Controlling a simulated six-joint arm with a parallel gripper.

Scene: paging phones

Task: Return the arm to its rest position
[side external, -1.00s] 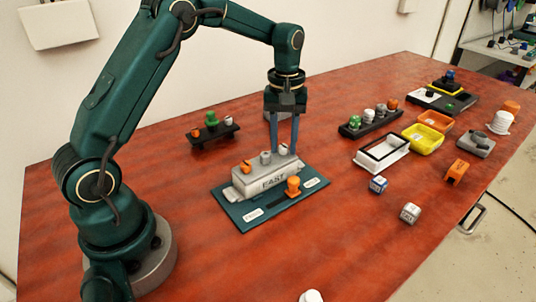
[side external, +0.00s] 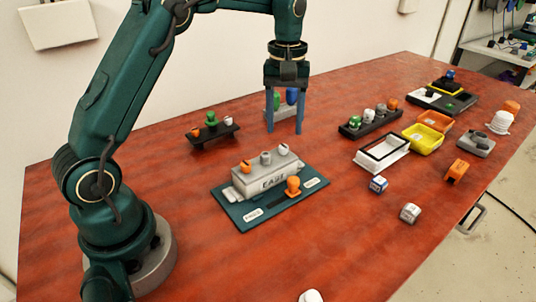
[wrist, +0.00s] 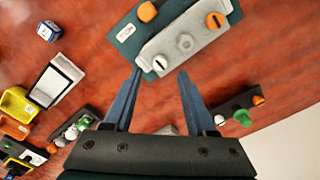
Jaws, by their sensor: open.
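My gripper (side external: 284,131) is open and empty, with its two blue fingers pointing down above the table (side external: 330,240). It is raised behind the grey block marked EAST (side external: 268,179), which sits on a teal base plate (side external: 236,215) with an orange peg (side external: 293,186) at its front. The block carries several knobs on top. In the wrist view, the gripper's fingers (wrist: 157,83) spread apart with nothing between them, and the grey block (wrist: 190,42) lies beyond the tips. The fingers look apart from the block.
A dark rack with small pegs (side external: 213,132) stands left of my gripper. Another peg rack (side external: 370,122), a white frame (side external: 381,154), yellow tray (side external: 422,139) and orange tray (side external: 436,121) stand right. Two dice (side external: 378,184) (side external: 410,213) lie in front. The front table area is mostly clear.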

